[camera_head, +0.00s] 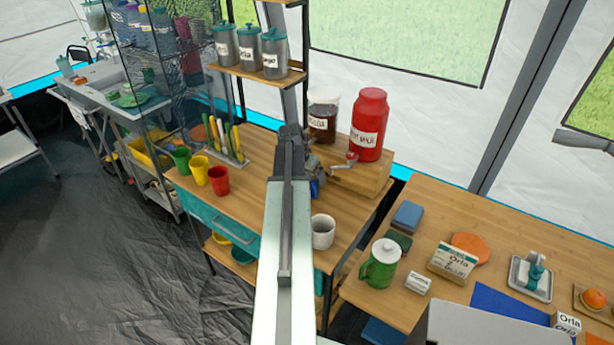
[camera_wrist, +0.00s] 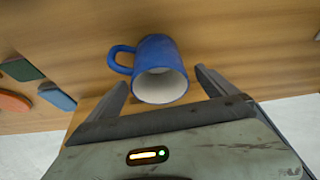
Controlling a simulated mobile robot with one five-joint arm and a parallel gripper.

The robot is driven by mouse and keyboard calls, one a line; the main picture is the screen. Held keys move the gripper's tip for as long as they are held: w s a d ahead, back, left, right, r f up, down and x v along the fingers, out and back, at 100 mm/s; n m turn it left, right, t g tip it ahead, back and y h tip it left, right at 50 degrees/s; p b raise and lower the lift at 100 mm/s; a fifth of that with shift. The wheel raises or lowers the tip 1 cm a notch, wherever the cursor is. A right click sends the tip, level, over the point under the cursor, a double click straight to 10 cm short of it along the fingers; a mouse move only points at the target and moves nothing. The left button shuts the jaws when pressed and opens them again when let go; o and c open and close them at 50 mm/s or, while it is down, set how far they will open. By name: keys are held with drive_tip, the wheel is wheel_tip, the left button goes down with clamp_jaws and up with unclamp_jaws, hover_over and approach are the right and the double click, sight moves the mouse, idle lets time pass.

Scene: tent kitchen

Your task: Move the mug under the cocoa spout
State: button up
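A blue mug (camera_wrist: 157,56) shows in the wrist view between my gripper's two fingers, its pale inside facing the camera and its handle to the left. My gripper (camera_wrist: 161,84) is open, with a gap on each side of the mug. In the head view, a bit of blue (camera_head: 318,186) shows beside my arm, which hides most of it. The cocoa dispenser (camera_head: 322,122), a clear container of brown liquid, stands at the back of the wooden counter; its spout is largely hidden by my arm. A white mug (camera_head: 323,232) stands near the counter's front right.
A red dispenser (camera_head: 370,128) with a tap stands right of the cocoa. Green, yellow and red cups (camera_head: 219,180) stand on the left counter near a utensil rack (camera_head: 228,147). A shelf (camera_head: 257,72) with canisters is above. A right table holds a green pitcher (camera_head: 380,266).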

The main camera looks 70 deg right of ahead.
drive_tip(key=p+v, duration=0.7)
drive_tip(key=shift+a+r, duration=0.2)
drive_tip(key=shift+r, duration=0.15)
